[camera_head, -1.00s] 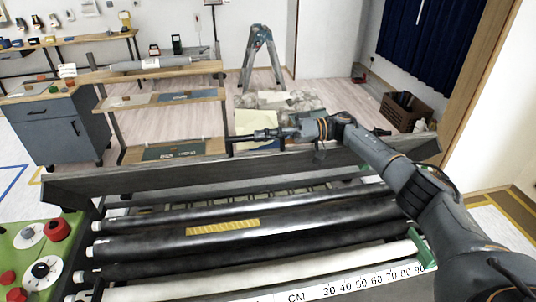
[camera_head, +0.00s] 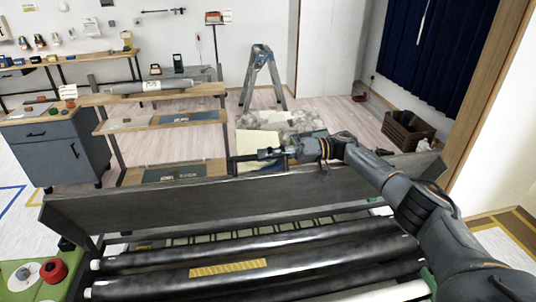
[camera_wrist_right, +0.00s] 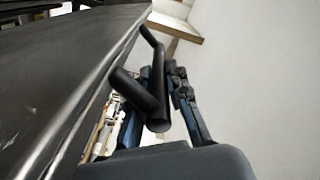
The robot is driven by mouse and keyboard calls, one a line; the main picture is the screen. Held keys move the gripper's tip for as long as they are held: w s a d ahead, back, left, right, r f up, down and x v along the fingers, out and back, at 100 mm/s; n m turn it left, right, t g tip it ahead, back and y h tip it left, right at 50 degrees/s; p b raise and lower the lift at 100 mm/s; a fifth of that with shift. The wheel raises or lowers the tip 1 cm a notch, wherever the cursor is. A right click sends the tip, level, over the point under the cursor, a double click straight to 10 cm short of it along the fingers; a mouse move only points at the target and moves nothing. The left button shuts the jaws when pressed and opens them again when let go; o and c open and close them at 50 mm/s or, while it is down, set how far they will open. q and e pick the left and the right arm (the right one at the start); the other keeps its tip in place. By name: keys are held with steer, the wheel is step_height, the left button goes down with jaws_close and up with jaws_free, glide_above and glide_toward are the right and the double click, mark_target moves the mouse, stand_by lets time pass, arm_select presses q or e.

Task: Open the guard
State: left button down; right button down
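The guard (camera_head: 240,199) is a long dark grey panel that spans the back of the roller machine in the head view. It also fills the left of the right wrist view (camera_wrist_right: 50,70). A black bent bar handle (camera_wrist_right: 150,98) stands out from its edge. My right gripper (camera_head: 262,155) is at the guard's upper edge, reaching in from the right. In the right wrist view its blue-black fingers (camera_wrist_right: 160,110) lie on both sides of the handle. Whether they press on it cannot be told. My left gripper is not in view.
Black rollers (camera_head: 250,250), one with a yellow strip, lie in front of the guard. A green panel with a red knob (camera_head: 53,270) is at the lower left. Behind stand shelves (camera_head: 160,122), a stepladder (camera_head: 262,75) and a brown crate (camera_head: 405,130).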

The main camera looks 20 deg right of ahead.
steer(key=c, duration=1.3)
jaws_free()
steer(key=shift+f, duration=0.1)
steer(key=v, duration=0.7)
steer(key=shift+d, duration=0.25)
